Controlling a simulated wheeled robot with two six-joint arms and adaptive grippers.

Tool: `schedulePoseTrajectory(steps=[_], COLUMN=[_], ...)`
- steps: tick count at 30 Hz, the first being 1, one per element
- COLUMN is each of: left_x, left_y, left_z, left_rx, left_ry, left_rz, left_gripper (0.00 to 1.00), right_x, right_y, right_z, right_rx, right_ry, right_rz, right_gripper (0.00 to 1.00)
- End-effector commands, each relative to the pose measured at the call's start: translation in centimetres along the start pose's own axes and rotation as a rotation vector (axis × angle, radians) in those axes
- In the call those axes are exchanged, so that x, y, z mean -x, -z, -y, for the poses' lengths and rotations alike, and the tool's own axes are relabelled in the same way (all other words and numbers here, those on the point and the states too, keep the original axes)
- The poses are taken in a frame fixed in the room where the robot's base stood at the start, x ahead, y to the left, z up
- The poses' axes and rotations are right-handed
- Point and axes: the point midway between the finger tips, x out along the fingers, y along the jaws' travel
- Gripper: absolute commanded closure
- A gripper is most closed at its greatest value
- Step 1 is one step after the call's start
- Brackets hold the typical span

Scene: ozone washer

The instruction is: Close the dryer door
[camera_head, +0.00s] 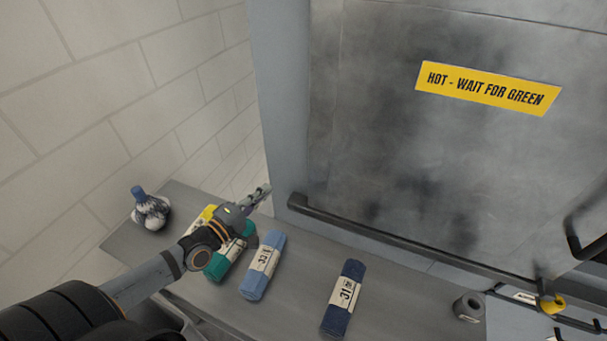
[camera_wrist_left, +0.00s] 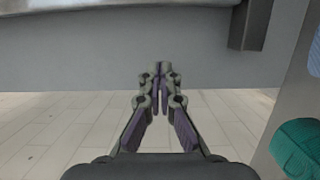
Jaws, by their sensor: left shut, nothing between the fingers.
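A large scuffed grey metal panel (camera_head: 400,150) with a yellow "HOT - WAIT FOR GREEN" label (camera_head: 487,87) fills the right of the head view. It looks like the dryer door; I cannot tell how far open it is. A dark bar (camera_head: 400,240) runs along its lower edge. My left gripper (camera_head: 264,189) is shut and empty, just left of the bar's left end, apart from it in the picture. In the left wrist view its fingertips (camera_wrist_left: 161,75) meet in front of a grey surface (camera_wrist_left: 90,60). My right gripper is not in view.
A grey shelf below holds a teal roll (camera_head: 222,264), a light blue roll (camera_head: 262,266), a navy roll (camera_head: 343,298) and a small grey roll (camera_head: 468,307). A patterned bundle (camera_head: 150,209) lies at its left end. A tiled wall (camera_head: 100,100) stands left.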

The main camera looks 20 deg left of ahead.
Motion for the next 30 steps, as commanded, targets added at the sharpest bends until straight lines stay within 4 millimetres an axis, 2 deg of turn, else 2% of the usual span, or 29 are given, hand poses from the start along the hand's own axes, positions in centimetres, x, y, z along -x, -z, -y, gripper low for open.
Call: schedulePoseTrajectory(steps=[5, 11, 14, 18, 21, 24, 30], left_x=[-1.0, -4.9, -7.1, -10.1, -10.5, -10.7, -11.0], left_y=[0.0, 0.0, 0.0, 0.0, -1.6, -2.8, -3.9], left_z=[0.1, 0.5, 0.5, 0.3, -0.2, -0.1, -0.1], left_rx=[0.000, 0.000, 0.002, 0.002, 0.004, 0.002, -0.002], left_ry=[-0.004, -0.009, -0.009, -0.008, -0.001, 0.000, 0.002], left_rz=[-0.002, -0.003, -0.003, -0.002, 0.000, 0.000, 0.001], left_gripper=[1.00, 1.00, 1.00, 1.00, 1.00, 1.00, 1.00], right_x=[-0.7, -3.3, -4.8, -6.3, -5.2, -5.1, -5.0], right_y=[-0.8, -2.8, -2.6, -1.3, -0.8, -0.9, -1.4], right_z=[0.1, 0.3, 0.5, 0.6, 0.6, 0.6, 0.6], right_rx=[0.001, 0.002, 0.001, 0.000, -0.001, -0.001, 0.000], right_ry=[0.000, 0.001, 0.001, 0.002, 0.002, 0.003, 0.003], right_rz=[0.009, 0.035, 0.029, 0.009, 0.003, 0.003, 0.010], right_gripper=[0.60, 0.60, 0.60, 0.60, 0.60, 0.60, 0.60])
